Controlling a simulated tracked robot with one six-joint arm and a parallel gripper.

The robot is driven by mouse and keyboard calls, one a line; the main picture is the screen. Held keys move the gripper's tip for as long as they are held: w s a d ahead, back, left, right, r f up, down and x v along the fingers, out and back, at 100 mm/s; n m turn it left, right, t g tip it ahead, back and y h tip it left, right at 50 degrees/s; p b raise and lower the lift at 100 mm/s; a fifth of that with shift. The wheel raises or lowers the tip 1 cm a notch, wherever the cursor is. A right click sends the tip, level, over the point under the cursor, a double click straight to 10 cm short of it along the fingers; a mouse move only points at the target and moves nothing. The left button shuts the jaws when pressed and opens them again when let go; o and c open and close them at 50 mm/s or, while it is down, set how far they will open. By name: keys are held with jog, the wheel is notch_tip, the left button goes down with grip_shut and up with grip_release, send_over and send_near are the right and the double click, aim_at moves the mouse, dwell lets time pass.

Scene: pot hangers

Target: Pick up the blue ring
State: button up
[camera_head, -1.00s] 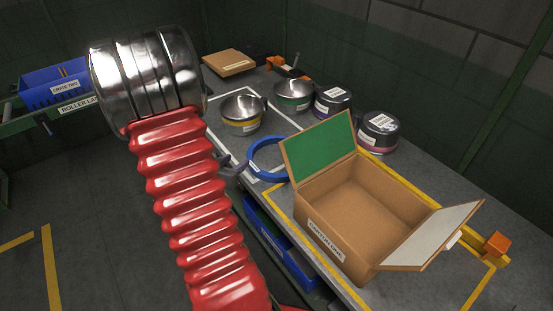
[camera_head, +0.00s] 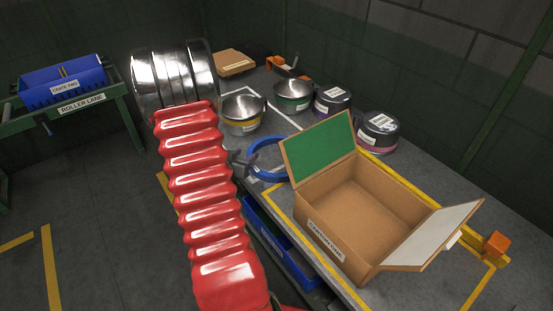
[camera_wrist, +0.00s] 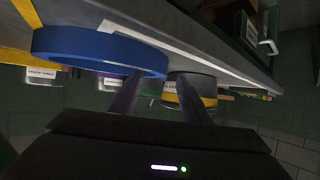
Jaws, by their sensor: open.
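The blue ring (camera_head: 267,176) lies on the bench beside the open cardboard box, its right part hidden by the box's green-lined flap. My gripper (camera_head: 243,162) is at the ring's left edge in the head view, partly hidden behind my red arm sleeve. In the wrist view the blue ring (camera_wrist: 90,50) crosses the upper left. The two dark fingers of my gripper (camera_wrist: 160,78) stand apart with nothing held between them. The left fingertip overlaps the ring's near end; I cannot tell whether they touch.
The open box (camera_head: 345,215) stands right of the ring. Blue bins (camera_head: 280,245) sit below the bench edge. A roller lane (camera_head: 85,103) is at left.

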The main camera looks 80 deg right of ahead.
aim_at(249, 152)
jog(key=shift+x, duration=2.6)
jog(key=shift+w, duration=0.15)
jog(key=shift+c, duration=0.4)
jog(key=shift+f, duration=0.1)
grip_shut()
jog(key=shift+r, duration=5.05)
